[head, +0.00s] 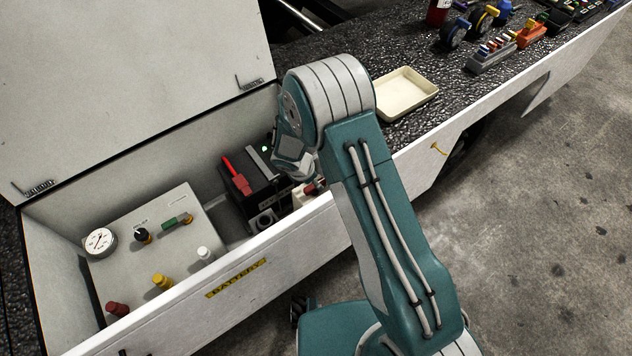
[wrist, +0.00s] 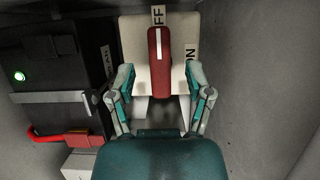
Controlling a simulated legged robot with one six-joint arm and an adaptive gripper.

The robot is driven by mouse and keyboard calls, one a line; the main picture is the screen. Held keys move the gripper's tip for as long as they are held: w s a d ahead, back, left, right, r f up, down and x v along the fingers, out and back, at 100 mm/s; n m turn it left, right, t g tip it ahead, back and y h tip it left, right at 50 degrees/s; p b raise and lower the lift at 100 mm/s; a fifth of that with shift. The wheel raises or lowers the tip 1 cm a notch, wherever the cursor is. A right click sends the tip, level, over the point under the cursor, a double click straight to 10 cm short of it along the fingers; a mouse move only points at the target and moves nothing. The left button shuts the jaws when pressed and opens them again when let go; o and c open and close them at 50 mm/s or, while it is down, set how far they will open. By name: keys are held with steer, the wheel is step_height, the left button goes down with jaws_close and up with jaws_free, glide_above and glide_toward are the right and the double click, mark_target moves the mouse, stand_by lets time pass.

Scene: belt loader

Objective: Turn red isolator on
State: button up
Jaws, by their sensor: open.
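The red isolator is a red bar handle (wrist: 159,62) with a white line along it, on a pale box (wrist: 135,40). The handle stands lengthwise in the wrist view, with its line toward a label (wrist: 158,15) whose visible letters read "FF". An "ON" label (wrist: 191,58) is to its right. My gripper (wrist: 161,84) is open, with one finger on each side of the handle and gaps between. I cannot tell how far above it the fingertips are. In the head view my arm hides the fingers and most of the isolator; a small red part (head: 311,187) shows.
A black battery (head: 256,189) with a red clamp (head: 238,178) and green light (head: 265,149) sits left of the isolator. A panel (head: 165,235) with a gauge and knobs is farther left. Bay walls (wrist: 248,70) and the raised lid (head: 130,75) bound the space.

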steer(key=shift+x, duration=1.1)
steer(key=shift+w+f, duration=0.1)
steer(key=shift+f, duration=0.1)
steer(key=shift+a, duration=0.15)
jaws_close()
